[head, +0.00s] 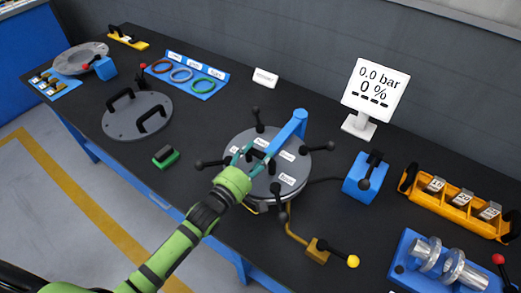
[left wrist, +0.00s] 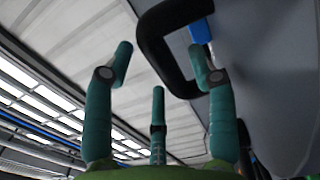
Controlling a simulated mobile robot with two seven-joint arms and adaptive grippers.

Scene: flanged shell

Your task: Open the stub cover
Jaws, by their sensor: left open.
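The stub cover (head: 292,168) is a round grey lid with white labels, lying flat on the flanged shell on the bench. A blue arm (head: 291,130) reaches over it from its back edge, and black-knobbed clamps stand around its rim. My left gripper (head: 249,157) is over the cover's left half at its black handle. It is open. In the left wrist view the black handle (left wrist: 152,40) passes between the teal fingers (left wrist: 163,75), nearer the right one; I cannot tell whether they touch. My right gripper is not in view.
A grey lid with two black handles (head: 120,124) and a green-based block (head: 166,156) lie to the left. A pressure display (head: 374,90) reads 0.0 bar, 0 %. A blue valve block (head: 359,183), a yellow-knobbed lever (head: 352,261) and an orange weight tray (head: 452,207) stand right.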

